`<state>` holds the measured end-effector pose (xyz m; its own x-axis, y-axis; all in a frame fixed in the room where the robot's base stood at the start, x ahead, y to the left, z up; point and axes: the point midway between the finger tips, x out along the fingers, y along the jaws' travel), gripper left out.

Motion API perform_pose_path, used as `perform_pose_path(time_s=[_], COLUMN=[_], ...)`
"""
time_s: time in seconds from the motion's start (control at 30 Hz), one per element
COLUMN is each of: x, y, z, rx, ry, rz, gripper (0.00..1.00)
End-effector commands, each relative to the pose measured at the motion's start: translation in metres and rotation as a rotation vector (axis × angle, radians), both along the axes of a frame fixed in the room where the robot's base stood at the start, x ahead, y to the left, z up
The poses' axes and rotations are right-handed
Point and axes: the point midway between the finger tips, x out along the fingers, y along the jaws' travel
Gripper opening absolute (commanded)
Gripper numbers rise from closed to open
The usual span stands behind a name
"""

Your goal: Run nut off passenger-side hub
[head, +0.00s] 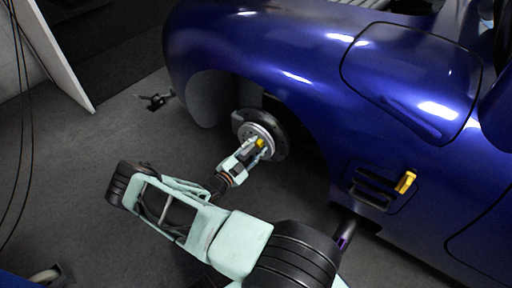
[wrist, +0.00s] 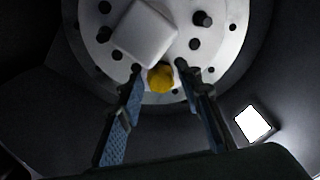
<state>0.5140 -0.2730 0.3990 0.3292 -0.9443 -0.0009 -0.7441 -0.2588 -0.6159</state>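The hub (head: 251,128) sits in the open wheel arch of the blue car, its pale round face towards my arm. In the wrist view the hub face (wrist: 102,52) fills the top, with dark holes, a dark stud (wrist: 202,19) and a pale square block (wrist: 145,33) near its middle. The yellow nut (wrist: 160,79) is on the face just below the block; it also shows in the head view (head: 260,142). My gripper (wrist: 159,68) is open, with one finger on each side of the nut. A narrow gap shows on both sides. The fingertips' depth against the face is unclear.
The blue car body (head: 300,50) rises above and right of the hub. A yellow-ended handle (head: 405,182) sticks out at its side. A white panel (head: 62,55) and cables are at the left. The grey floor (head: 70,180) left of my arm is mostly clear.

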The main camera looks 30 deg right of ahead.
Motion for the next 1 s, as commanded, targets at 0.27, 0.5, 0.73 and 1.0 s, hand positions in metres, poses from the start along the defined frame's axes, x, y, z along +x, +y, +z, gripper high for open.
perform_pose_path(time_s=[0.27, 0.5, 0.73, 1.0], x=[0.0002, 0.0002, 0.0001, 0.0003], y=[0.0002, -0.0001, -0.0002, 0.0002], z=[0.0006, 0.0011, 0.0014, 0.0018], rx=[0.032, 0.123, 0.209, 0.309], ry=[-0.096, -0.357, -0.604, -0.889], rz=[0.0, 0.0, 0.001, 0.001], gripper=[0.33, 0.33, 0.33, 0.33])
